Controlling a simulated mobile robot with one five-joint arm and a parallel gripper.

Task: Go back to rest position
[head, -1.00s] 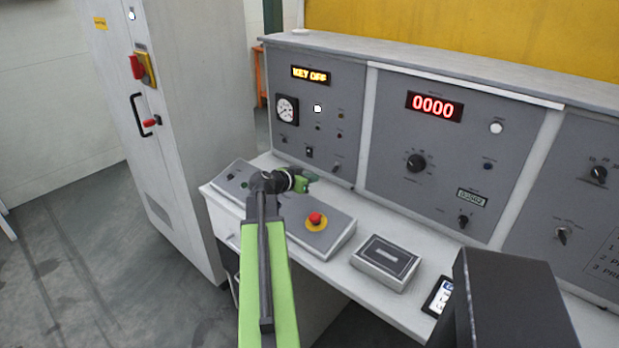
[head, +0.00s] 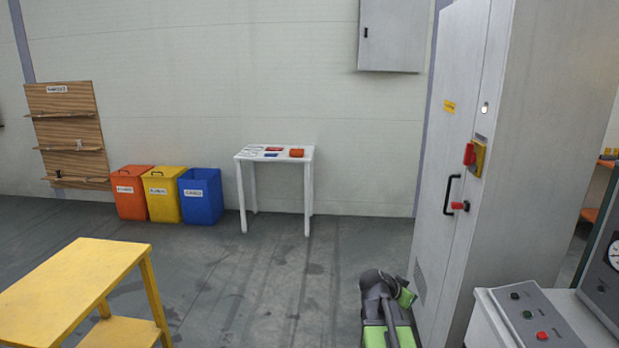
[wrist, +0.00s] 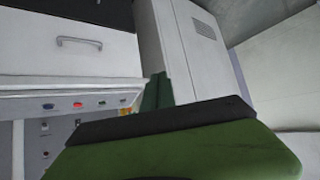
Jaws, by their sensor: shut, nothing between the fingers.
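My arm is folded low at the bottom of the head view, with my gripper (head: 406,297) drawn in close above its green link, in front of the grey cabinet (head: 453,160). The gripper is shut and empty. Its fingers are small in the head view. In the wrist view a large green and black part of my own arm fills the bottom. The control desk (head: 540,318) is at the lower right of the head view, apart from the gripper; it also shows in the wrist view (wrist: 75,92).
A yellow table (head: 75,285) stands at the lower left. Red, yellow and blue bins (head: 201,197) and a white table (head: 262,155) stand along the back wall. The floor (head: 270,270) between them and me is clear. The cabinet is close on the right.

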